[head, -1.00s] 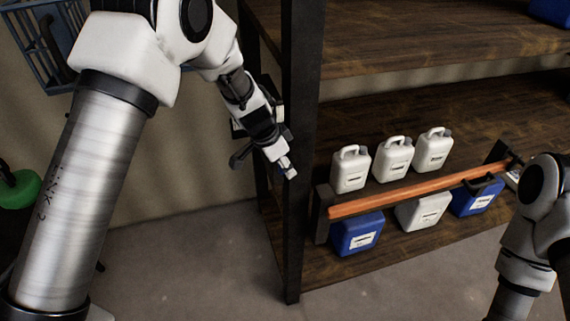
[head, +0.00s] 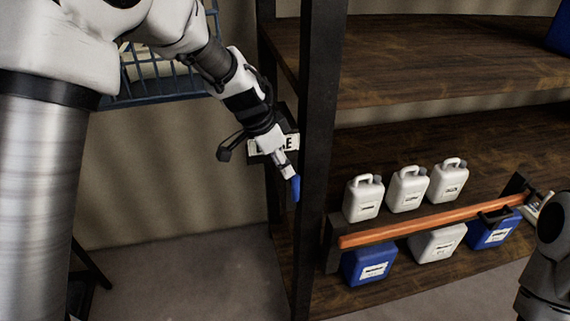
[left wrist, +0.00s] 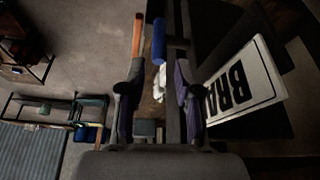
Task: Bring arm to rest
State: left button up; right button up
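My left arm enters the head view from the left, its upper link large and its wrist angled down to the right. My left gripper (head: 290,172) hangs beside the shelf's dark front post, with a blue part showing at its tip. In the left wrist view my left gripper (left wrist: 158,75) has its two fingers apart. A blue cylinder-like shape (left wrist: 159,40) and something white show in the gap; I cannot tell whether they are near or in the background.
A dark post (head: 316,130) stands close to my left gripper. A sign (head: 262,146) is behind it, lettered "BRA" in the left wrist view (left wrist: 240,82). White jugs (head: 408,190) and blue jugs (head: 370,264) stand along an orange rail (head: 430,222). Floor (head: 190,275) is clear below.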

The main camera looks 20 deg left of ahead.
pick_arm(q)
jog(key=s+f+n+g+b, duration=0.1)
jog(key=s+f+g+b, duration=0.35)
jog(key=f, duration=1.45)
jog(key=s+d+f+n+h+b, duration=0.2)
jog(key=s+d+f+n+b, duration=0.25)
jog(key=s+f, duration=0.7)
jog(key=s+d+f+n+h+b, duration=0.25)
jog(key=s+f+n+b, duration=0.25)
jog(key=s+f, duration=0.65)
jog(key=s+a+f+y, duration=0.2)
jog(key=a+f+y, duration=0.1)
jog(key=a, duration=0.2)
jog(key=s+a+f+t+y+b, duration=0.1)
jog(key=s+a+f+y, duration=0.1)
jog(key=a, duration=0.4)
jog(key=shift+s+f+m+y, duration=0.45)
jog(key=shift+f+y, duration=0.1)
jog(key=shift+y, duration=0.7)
jog(key=shift+t, duration=0.25)
